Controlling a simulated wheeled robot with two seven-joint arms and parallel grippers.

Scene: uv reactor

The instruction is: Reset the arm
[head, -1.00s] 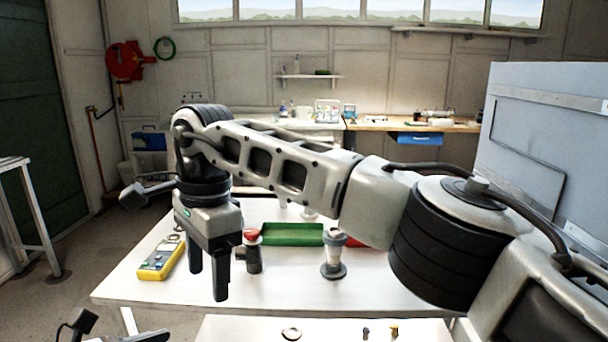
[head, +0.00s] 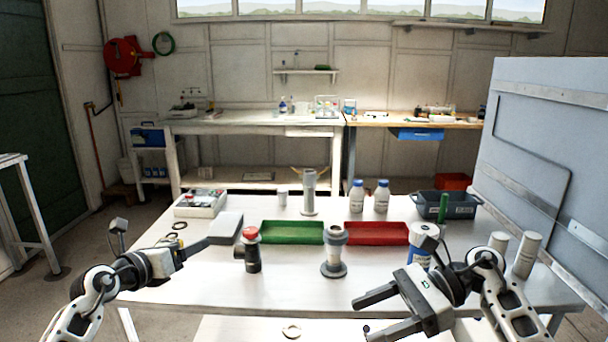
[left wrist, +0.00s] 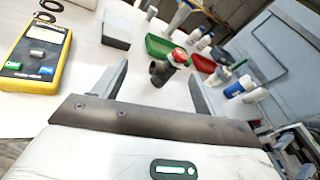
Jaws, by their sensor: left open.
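My left gripper (head: 198,246) comes in from the left above the table's left part, apart from the dark fitting with a red cap (head: 250,252). Its body hides most of the yellow meter, which shows clearly in the left wrist view (left wrist: 36,48). That view shows both left fingers (left wrist: 157,72) spread with nothing between them. My right gripper (head: 364,319) is low at the right, over the table's front edge. Its two fingers point left, spread and empty. The right arm is folded back at the lower right.
A green tray (head: 292,233), a red tray (head: 377,234) and a grey flanged fitting (head: 334,262) stand mid-table. A blue-and-white bottle (head: 421,243) and white cylinders (head: 526,256) stand close behind the right arm. A large grey panel (head: 552,150) bounds the right side.

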